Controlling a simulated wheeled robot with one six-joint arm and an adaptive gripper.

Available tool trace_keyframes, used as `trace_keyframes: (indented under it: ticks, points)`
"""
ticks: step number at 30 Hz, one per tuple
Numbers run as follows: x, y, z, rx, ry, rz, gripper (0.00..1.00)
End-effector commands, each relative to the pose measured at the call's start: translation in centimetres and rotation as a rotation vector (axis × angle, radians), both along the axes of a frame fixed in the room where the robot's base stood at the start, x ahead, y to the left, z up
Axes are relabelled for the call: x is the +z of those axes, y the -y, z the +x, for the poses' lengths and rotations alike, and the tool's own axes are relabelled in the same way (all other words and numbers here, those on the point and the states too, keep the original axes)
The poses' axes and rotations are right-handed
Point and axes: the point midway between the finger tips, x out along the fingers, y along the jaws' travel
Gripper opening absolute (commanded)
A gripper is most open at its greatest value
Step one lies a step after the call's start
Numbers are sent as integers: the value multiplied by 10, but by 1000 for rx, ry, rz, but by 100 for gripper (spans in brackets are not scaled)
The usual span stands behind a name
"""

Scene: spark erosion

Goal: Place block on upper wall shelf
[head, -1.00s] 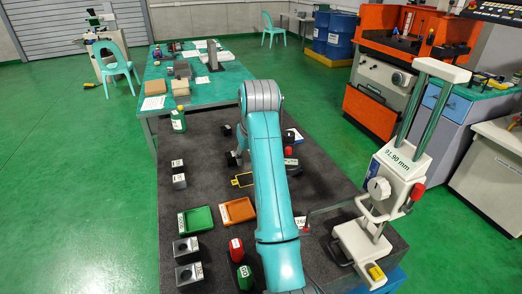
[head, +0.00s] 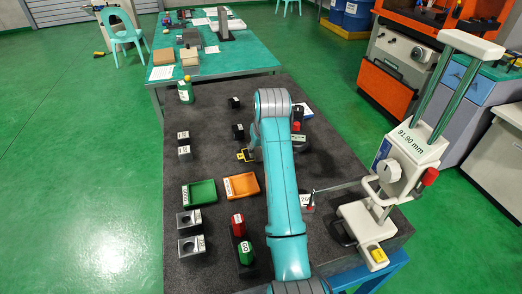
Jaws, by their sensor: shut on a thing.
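My teal arm rises from the bottom edge to a grey elbow over the dark granite table and folds down behind itself. My gripper is hidden behind the arm, so its fingers and anything in them cannot be seen. Small dark blocks stand on the table: labelled ones at the left (head: 183,137) and (head: 184,152), and black ones left of the elbow (head: 233,102) and (head: 238,131). Two larger grey blocks with round holes (head: 188,222) and (head: 192,246) stand at the near left. I cannot tell which block is the task's. No wall shelf shows.
The dark table (head: 205,120) also carries a green tray (head: 200,192), an orange tray (head: 241,186), red (head: 238,225) and green (head: 246,252) labelled pieces and a green bottle (head: 185,91). A tall white height gauge (head: 400,165) stands at its right. Green floor (head: 80,200) lies open at left.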

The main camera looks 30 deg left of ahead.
Motion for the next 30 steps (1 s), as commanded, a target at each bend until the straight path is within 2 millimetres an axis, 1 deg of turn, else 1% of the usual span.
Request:
trace_keyframes:
  ticks: [2,12,13,14,15,16,25,28,30]
  points:
    - [-4,0,0,0,2,2,0]
    - [-7,0,0,0,2,2,0]
    - [-8,0,0,0,0,0,49]
    - [-8,0,0,0,1,1,56]
    - [-8,0,0,0,1,1,66]
    - [-8,0,0,0,1,1,71]
    - [-7,0,0,0,1,1,71]
    - [-2,1,0,0,1,2,71]
    - [6,3,-2,0,3,2,71]
